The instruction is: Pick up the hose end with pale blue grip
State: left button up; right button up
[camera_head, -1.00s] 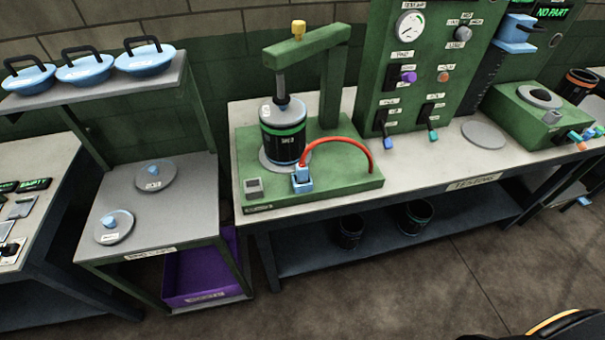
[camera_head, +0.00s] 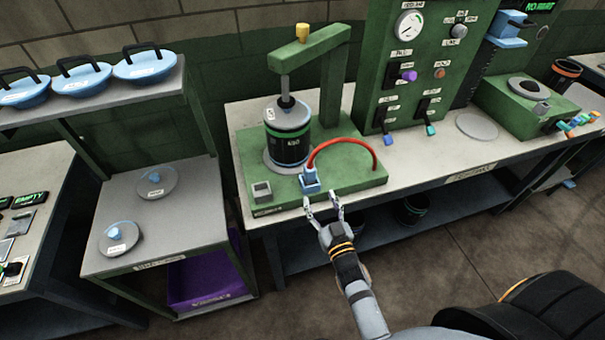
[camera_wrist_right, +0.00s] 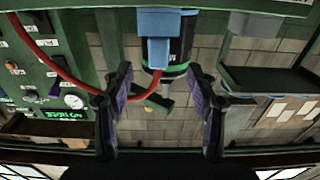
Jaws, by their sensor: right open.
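The hose end with the pale blue grip (camera_head: 311,183) sits upright at the front edge of the green press base, in front of the black canister (camera_head: 288,141). Its red hose (camera_head: 352,146) arcs to the right side of the base. My right gripper (camera_head: 323,202) is open and empty, just in front of the grip and slightly lower, apart from it. In the right wrist view, the pale blue grip (camera_wrist_right: 158,52) shows beyond and between the two spread fingers (camera_wrist_right: 160,105), with the red hose (camera_wrist_right: 65,75) to the left. My left gripper is out of view.
The press frame (camera_head: 333,85) stands over the canister. A shelf stand with grey lids (camera_head: 157,179) is at left.

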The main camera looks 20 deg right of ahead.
aim_at(312, 179)
jog(key=w, duration=0.5)
jog(key=shift+b, duration=0.4)
jog(key=shift+w, duration=0.65)
jog(key=w+b, duration=0.1)
jog(key=w, duration=0.3)
jog(key=shift+w+f, duration=0.1)
jog(key=shift+w, duration=0.15)
jog(key=shift+s, duration=0.2)
jog(key=shift+c, duration=1)
jog(key=shift+a, duration=0.1)
jog(key=c, duration=1)
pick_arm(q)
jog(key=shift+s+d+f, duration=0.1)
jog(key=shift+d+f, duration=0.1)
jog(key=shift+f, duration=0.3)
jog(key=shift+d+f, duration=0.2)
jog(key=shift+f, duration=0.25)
pick_arm(e)
grip_shut()
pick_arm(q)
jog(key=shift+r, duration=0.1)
pick_arm(e)
jog(key=shift+r, duration=0.2)
